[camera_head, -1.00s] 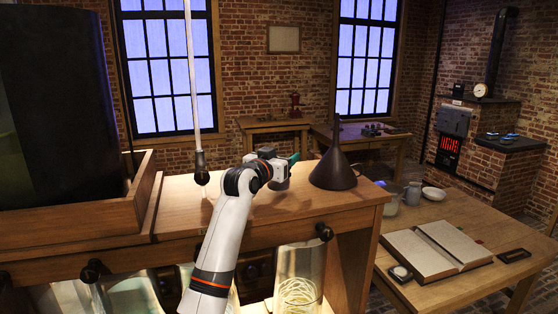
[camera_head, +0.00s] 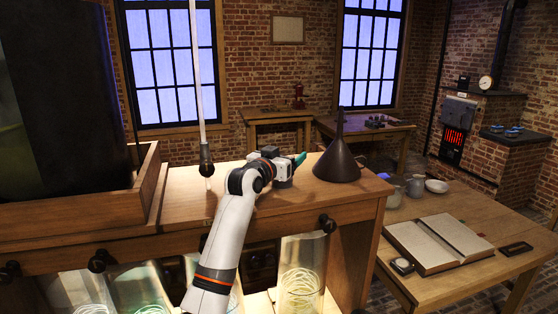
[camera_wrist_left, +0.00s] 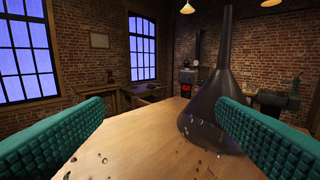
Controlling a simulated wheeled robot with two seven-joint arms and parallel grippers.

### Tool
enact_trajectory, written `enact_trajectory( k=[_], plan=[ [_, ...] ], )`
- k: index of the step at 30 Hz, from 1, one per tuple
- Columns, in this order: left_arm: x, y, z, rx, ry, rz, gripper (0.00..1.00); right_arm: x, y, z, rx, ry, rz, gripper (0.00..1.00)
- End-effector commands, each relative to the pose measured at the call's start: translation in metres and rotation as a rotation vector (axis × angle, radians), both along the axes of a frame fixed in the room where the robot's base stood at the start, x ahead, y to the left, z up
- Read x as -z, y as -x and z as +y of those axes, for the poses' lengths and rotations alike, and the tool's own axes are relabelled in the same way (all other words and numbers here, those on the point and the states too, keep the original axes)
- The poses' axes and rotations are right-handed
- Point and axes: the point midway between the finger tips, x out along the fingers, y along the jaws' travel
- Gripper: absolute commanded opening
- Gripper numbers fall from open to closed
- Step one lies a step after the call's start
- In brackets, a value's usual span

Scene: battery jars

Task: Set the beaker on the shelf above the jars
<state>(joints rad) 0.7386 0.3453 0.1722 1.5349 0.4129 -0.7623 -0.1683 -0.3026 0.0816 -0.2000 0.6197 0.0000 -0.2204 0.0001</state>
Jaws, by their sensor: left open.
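The wooden shelf (camera_head: 230,205) runs over several glass jars, one of which (camera_head: 300,285) holds a pale coil. A clear glass vessel, perhaps the beaker (camera_head: 391,196), stands at the left end of the right-hand table, small and partly hidden by the shelf's end. My left gripper (camera_head: 297,160) is over the shelf, left of a dark funnel. In the left wrist view its green ridged fingers (camera_wrist_left: 158,130) are wide apart with nothing held between them. The beaker cannot be made out there. My right gripper does not show.
The dark funnel (camera_head: 338,163) stands on the shelf's right part, near the left gripper. A hanging rod (camera_head: 205,150) ends close above the shelf. The right table holds a mug (camera_head: 415,187), a bowl (camera_head: 436,186) and an open book (camera_head: 438,243).

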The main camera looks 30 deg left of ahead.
Motion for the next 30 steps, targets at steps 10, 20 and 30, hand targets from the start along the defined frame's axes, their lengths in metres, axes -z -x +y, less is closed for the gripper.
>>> enact_trajectory(
  k=[10, 20, 30],
  plan=[
    [0.005, 0.057, -0.004, -0.001, -0.004, -0.003, 0.8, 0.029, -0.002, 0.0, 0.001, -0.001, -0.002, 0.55],
    [0.003, 0.111, -0.008, 0.0, -0.002, -0.001, 0.8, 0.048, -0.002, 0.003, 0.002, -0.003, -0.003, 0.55],
    [0.001, 0.119, -0.009, 0.0, 0.0, 0.001, 0.8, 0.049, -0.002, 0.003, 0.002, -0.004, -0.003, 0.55]
  ],
)
